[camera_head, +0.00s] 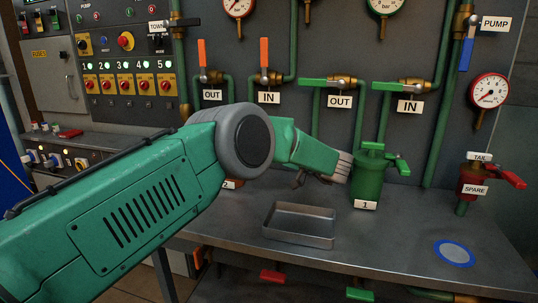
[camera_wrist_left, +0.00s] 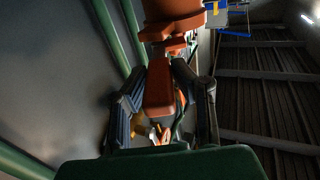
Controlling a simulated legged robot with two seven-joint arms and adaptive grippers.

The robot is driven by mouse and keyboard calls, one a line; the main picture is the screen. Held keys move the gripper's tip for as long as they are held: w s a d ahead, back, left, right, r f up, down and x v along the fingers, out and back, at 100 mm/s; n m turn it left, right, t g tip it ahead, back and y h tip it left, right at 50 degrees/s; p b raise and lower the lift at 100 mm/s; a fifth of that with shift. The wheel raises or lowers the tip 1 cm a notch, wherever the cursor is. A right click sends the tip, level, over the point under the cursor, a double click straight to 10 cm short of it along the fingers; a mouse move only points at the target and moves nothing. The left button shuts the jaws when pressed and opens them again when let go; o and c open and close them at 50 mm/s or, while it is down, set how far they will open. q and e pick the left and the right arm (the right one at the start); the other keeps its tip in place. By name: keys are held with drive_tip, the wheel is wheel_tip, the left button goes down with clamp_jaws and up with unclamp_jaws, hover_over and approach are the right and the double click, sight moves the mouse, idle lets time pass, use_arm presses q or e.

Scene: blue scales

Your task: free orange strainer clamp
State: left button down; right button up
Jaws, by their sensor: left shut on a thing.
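In the left wrist view the orange strainer (camera_wrist_left: 175,10) fills the top middle, and its orange clamp handle (camera_wrist_left: 158,95) points down toward the camera. My left gripper (camera_wrist_left: 163,78) has one dark finger on each side of this handle and is shut on it. In the head view my green left arm hides most of the orange strainer; only a small orange part (camera_head: 236,184) beside the label 2 shows. My right gripper is in neither view.
A grey metal tray (camera_head: 300,241) lies on the bench below my forearm. The green strainer (camera_head: 367,184), labelled 1, stands right of my wrist, close to it. A red spare strainer (camera_head: 470,183) is farther right. A blue-ringed disc (camera_head: 454,252) marks clear bench at the right.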

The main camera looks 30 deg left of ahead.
use_arm(q)
drive_tip(key=shift+w+d+n+g+b, duration=0.1)
drive_tip(key=shift+w+n+g+b, duration=0.45)
drive_tip(key=shift+g+b, duration=0.25)
drive_tip(key=shift+r+n, duration=0.1)
drive_tip(key=shift+n, duration=0.15)
drive_tip(key=shift+w+r+g, duration=0.1)
drive_tip(key=shift+r+g, duration=0.05)
drive_tip(key=shift+g, duration=0.15)
drive_tip(key=c, duration=1.4)
unclamp_jaws()
drive_tip(key=shift+o, duration=0.2)
wheel_tip(320, 180, up, 10)
drive_tip(key=shift+w, duration=0.15)
